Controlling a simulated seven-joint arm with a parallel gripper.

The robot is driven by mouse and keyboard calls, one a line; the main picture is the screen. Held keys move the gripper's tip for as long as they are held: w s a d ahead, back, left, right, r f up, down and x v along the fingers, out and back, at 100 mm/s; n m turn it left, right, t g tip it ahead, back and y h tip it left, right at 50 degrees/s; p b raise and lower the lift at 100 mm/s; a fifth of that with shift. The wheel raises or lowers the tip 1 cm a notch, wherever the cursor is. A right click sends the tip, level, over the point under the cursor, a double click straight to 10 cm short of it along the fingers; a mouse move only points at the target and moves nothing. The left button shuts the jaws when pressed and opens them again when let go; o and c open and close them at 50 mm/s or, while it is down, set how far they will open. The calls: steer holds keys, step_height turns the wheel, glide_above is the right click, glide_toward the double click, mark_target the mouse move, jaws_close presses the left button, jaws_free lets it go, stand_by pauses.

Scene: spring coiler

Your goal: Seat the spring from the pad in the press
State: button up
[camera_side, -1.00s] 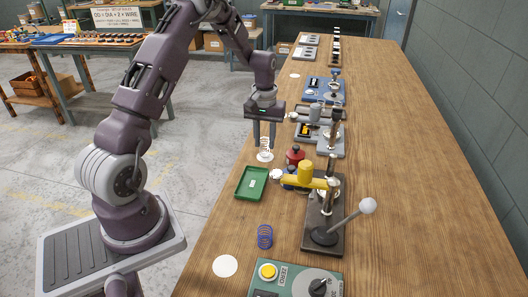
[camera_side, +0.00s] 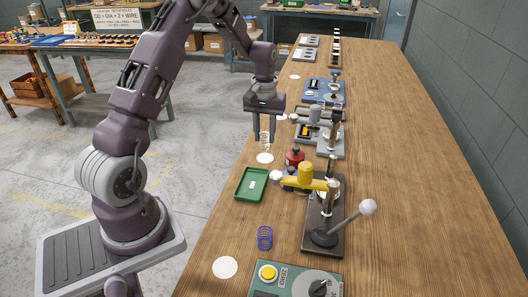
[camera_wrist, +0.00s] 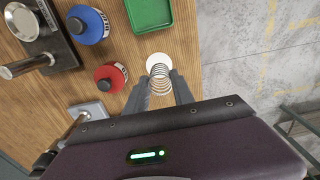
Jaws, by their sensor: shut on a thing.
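My gripper (camera_side: 265,138) is shut on a pale wire spring (camera_side: 265,141), holding it upright just above a round white pad (camera_side: 265,158). In the wrist view the spring (camera_wrist: 159,79) shows between the fingertips, with the pad (camera_wrist: 158,63) behind it. The press (camera_side: 323,212), with a dark base, yellow arm and a lever ending in a white ball, stands to the right and nearer the side camera. Part of its dark base and a round metal plate (camera_wrist: 22,20) show at the wrist view's top left. The yellow arm partly hides the seat in the side view.
A blue spring (camera_side: 265,237), another white pad (camera_side: 225,267) and a teal box with a yellow button (camera_side: 268,271) are nearer. The table's right side is clear.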

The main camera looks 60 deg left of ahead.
step_height(320, 180, up, 11)
steer(key=w+d+m, duration=0.2)
steer(key=d+m, duration=0.1)
steer(key=d, duration=0.9)
steer(key=w+d+m, duration=0.3)
steer(key=d, duration=0.8)
steer(key=shift+s+d+f, duration=0.1)
steer(key=shift+d+f, duration=0.1)
steer(key=shift+f, duration=2.55)
steer(key=shift+s+d+f, duration=0.1)
steer(key=shift+d+f, duration=0.1)
steer(key=shift+f, duration=2.5)
steer(key=shift+f, duration=0.6)
steer(key=o, duration=1.4)
steer(key=shift+c, duration=0.2)
